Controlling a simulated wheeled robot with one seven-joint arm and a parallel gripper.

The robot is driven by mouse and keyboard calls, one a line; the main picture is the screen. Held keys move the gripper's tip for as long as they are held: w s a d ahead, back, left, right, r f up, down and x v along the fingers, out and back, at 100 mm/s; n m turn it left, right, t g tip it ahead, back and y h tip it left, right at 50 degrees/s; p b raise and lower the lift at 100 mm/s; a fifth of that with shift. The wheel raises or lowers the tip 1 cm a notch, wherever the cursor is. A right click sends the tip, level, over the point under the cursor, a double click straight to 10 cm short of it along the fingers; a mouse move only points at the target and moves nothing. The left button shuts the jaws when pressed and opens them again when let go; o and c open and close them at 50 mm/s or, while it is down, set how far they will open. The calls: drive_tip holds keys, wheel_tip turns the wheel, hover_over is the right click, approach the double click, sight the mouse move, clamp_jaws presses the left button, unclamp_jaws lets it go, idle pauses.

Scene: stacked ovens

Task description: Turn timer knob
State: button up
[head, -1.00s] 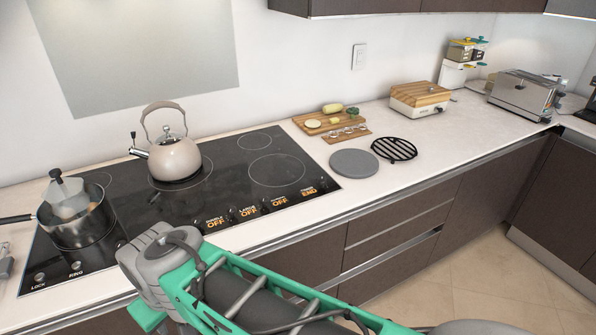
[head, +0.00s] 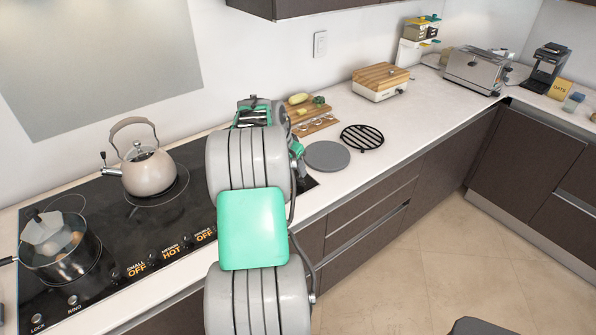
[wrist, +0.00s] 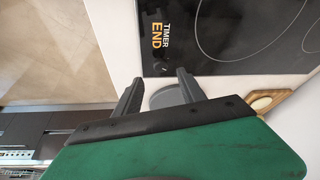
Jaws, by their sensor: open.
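The timer knob (wrist: 163,68) is a small dark knob at the edge of the black cooktop (wrist: 215,55) in the wrist view, hard to make out. The label "TIMER END" (wrist: 160,36) is printed beside it. My gripper (wrist: 160,77) is open and empty, with its two dark fingers apart and pointing toward the knob. I cannot tell whether either finger touches it. In the head view, my arm covers the timer knob and the right part of the cooktop (head: 75,295). Labels there read "SMALL OFF", "MEDIUM HOT" and "DOUBLE OFF".
A kettle (head: 150,172) and a pot (head: 75,258) stand on the cooktop. A grey disc (head: 326,155), a black trivet (head: 362,137) and a cutting board (head: 318,125) lie to the right. Free counter extends toward the toaster (head: 475,70).

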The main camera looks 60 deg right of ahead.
sight(299, 179)
drive_tip(key=p+x, duration=0.1)
drive_tip(key=x, duration=0.5)
drive_tip(key=shift+d+f, duration=0.15)
drive_tip(key=shift+c, duration=0.3)
drive_tip(key=shift+w, duration=0.1)
clamp_jaws()
